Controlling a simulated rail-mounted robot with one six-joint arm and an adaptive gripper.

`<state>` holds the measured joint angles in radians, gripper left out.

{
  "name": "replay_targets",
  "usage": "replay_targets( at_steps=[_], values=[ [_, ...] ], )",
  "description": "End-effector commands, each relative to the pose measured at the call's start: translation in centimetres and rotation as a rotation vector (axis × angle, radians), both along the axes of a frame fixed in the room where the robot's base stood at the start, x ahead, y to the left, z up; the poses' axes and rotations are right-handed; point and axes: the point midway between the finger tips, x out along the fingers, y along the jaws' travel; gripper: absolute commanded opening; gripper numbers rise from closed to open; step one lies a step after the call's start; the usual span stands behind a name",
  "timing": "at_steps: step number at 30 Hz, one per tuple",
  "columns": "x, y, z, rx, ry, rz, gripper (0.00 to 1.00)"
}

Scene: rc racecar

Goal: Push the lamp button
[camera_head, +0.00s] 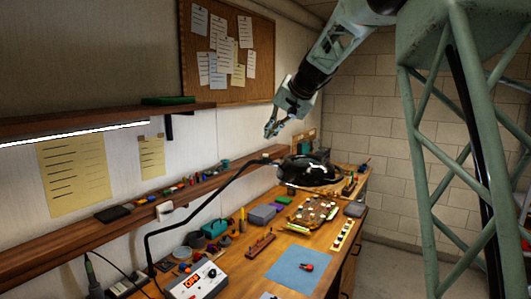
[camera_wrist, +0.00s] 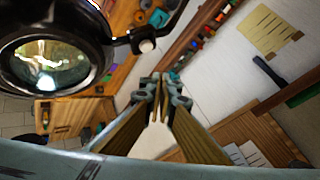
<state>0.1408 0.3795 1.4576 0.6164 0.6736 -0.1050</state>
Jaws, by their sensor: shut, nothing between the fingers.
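The lamp's round black head (camera_head: 312,173) hangs over the far part of the workbench on a thin, bent black arm (camera_head: 185,186). In the wrist view the lamp head (camera_wrist: 100,75) fills the upper left, its glass lens facing the camera. A small pale round knob (camera_wrist: 147,45) sits on the bracket right of the head; it looks like the button. My gripper (camera_head: 272,130) is shut and empty, above and left of the lamp head in the head view. Its fingertips (camera_wrist: 158,84) show below the knob in the wrist view, apparently apart from it.
The wooden workbench (camera_head: 240,268) holds a box with a red display (camera_head: 196,282), a blue mat (camera_head: 297,265) and several small parts. A wooden wall shelf (camera_head: 100,217) runs behind the lamp arm. Open air surrounds my gripper.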

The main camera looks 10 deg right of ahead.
Motion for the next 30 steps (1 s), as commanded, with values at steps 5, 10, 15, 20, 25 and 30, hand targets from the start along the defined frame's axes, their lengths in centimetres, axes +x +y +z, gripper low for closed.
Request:
replay_targets(
  at_steps=[5, 10, 15, 20, 25, 30],
  values=[
    [0.0, 0.0, 1.2, 0.000, -0.001, -0.001, 0.00],
    [0.0, 0.0, 1.5, 0.000, -0.001, -0.001, 0.00],
    [0.0, 0.0, 1.4, 0.000, 0.000, 0.000, 0.00],
    [0.0, 0.0, 1.4, 0.000, 0.000, 0.000, 0.00],
    [-0.7, 0.1, 1.5, -0.005, 0.003, 0.003, 0.00],
    [-2.9, 0.7, 1.5, -0.019, 0.014, 0.014, 0.00]
  ],
)
